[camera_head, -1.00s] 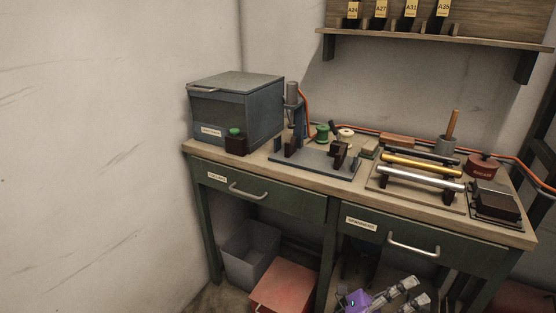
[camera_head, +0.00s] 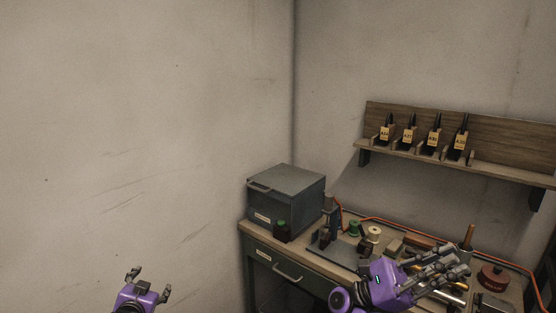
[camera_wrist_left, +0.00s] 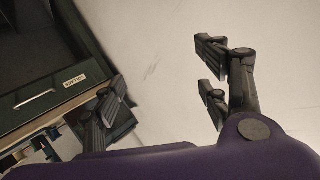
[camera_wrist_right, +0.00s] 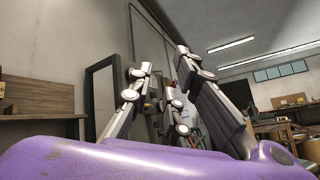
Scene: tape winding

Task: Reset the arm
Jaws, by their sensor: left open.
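My left gripper (camera_head: 148,271) is at the bottom left of the head view, in front of the bare wall and well apart from the bench. Its fingers are spread with nothing between them; in the left wrist view (camera_wrist_left: 165,95) they also stand wide apart. My right gripper (camera_head: 462,263) is at the lower right, in front of the bench in the picture and hiding part of the things there. In the right wrist view (camera_wrist_right: 158,95) its fingers stand apart, with only the background room between them.
The workbench (camera_head: 263,244) carries a grey box (camera_head: 285,200), a dark block with a green button (camera_head: 282,230), a green spool (camera_head: 354,229), a pale spool (camera_head: 374,234) and a dark red tin (camera_head: 493,278). A shelf (camera_head: 460,166) with labelled holders hangs above. The left wall side is clear.

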